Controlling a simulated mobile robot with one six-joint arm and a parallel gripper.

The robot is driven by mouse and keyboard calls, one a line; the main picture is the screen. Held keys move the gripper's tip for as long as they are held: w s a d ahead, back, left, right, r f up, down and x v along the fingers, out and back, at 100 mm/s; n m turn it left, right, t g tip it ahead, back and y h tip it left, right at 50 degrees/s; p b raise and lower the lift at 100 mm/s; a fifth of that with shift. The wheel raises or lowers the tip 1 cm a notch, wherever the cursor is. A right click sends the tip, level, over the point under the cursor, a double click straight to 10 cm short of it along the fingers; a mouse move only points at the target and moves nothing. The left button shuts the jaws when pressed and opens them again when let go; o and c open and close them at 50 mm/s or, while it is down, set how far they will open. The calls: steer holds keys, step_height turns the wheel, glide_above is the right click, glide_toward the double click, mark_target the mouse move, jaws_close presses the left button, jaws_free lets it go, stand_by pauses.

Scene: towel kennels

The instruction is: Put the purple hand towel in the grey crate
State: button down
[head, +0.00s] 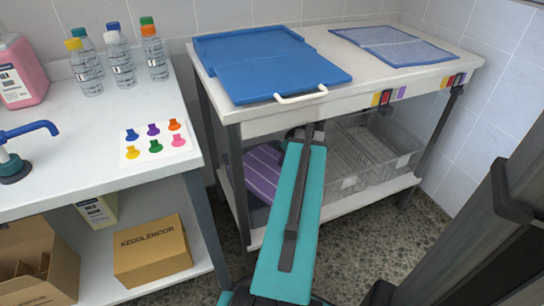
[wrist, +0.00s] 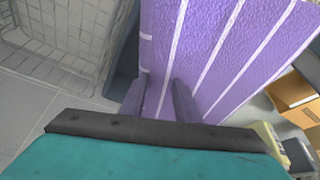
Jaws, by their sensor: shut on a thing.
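The purple hand towel (wrist: 215,60) has white stripes and fills much of the wrist view. My gripper (wrist: 162,88) is shut on it, and the towel's near edge lies at the fingers. In the head view the towel (head: 258,168) shows below the bench top, left of my arm, which hides part of it and the gripper's fingers. A dark grey surface, seemingly the grey crate (head: 256,214), shows just beneath the towel on the lower shelf. A dark grey strip also shows beside the towel in the wrist view (wrist: 124,72). Whether the towel touches it, I cannot tell.
Wire baskets (head: 372,150) stand on the lower shelf (head: 345,210) right of my arm. The bench top above holds a blue lid-like panel (head: 265,62) with a white handle and a blue mat (head: 392,46). Bottles (head: 118,55) and a cardboard box (head: 150,250) are left.

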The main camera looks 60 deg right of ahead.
steer(key=w+d+f+b, duration=0.1)
steer(key=w+d+b, duration=0.3)
steer(key=w+d, duration=0.4)
steer(key=shift+w+d, duration=0.35)
steer(key=shift+w, duration=0.4)
steer(key=shift+f, duration=0.15)
steer(key=b+x, duration=0.3)
steer(key=shift+s+d+f, duration=0.15)
steer(key=shift+s+f, duration=0.05)
steer(key=shift+f, duration=0.15)
steer(key=shift+f, duration=0.35)
steer(key=c, duration=1.3)
jaws_free()
steer(key=shift+c, duration=0.2)
steer(key=shift+r, duration=0.15)
